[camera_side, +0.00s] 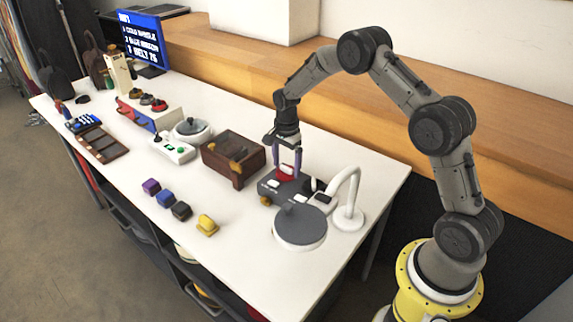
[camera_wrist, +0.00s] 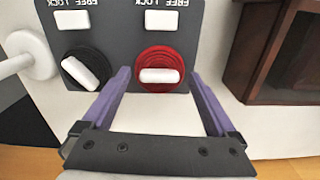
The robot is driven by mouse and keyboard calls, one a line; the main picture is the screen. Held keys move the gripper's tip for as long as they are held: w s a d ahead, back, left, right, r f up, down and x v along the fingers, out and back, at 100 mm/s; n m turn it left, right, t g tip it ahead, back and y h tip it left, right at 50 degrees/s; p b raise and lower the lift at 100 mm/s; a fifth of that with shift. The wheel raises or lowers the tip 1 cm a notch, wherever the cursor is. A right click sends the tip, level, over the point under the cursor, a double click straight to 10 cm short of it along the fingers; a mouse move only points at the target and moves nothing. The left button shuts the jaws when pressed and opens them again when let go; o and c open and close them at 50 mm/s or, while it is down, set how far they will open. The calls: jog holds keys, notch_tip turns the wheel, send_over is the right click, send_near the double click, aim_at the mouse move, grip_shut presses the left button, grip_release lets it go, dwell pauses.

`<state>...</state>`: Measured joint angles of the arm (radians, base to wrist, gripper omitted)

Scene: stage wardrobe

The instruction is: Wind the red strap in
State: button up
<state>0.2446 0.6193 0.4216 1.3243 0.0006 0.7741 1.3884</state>
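A dark grey unit (camera_side: 288,190) lies on the white table under my gripper (camera_side: 288,166). In the wrist view, the unit's panel (camera_wrist: 118,50) carries a red round reel (camera_wrist: 160,58) and a black one (camera_wrist: 85,68). Each has a white bar handle. The red reel's handle (camera_wrist: 160,75) lies level across the picture. White tabs (camera_wrist: 163,19) sit beside printed "FREE LOCK" words. My gripper's purple fingers (camera_wrist: 160,80) are open, with tips either side of the red reel's handle; contact is not clear. I cannot make out a loose length of red strap.
A dark wooden box (camera_side: 233,160) stands close left of the unit. A round grey plate (camera_side: 300,226) and a white bent-arm stand (camera_side: 352,200) are close on the right. Purple (camera_side: 151,187) and yellow (camera_side: 207,224) blocks lie toward the front edge.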

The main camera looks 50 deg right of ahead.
aim_at(286, 167)
jog(key=shift+r, duration=0.1)
notch_tip(286, 167, up, 14)
jog(key=shift+f, duration=0.2)
dwell(0.4)
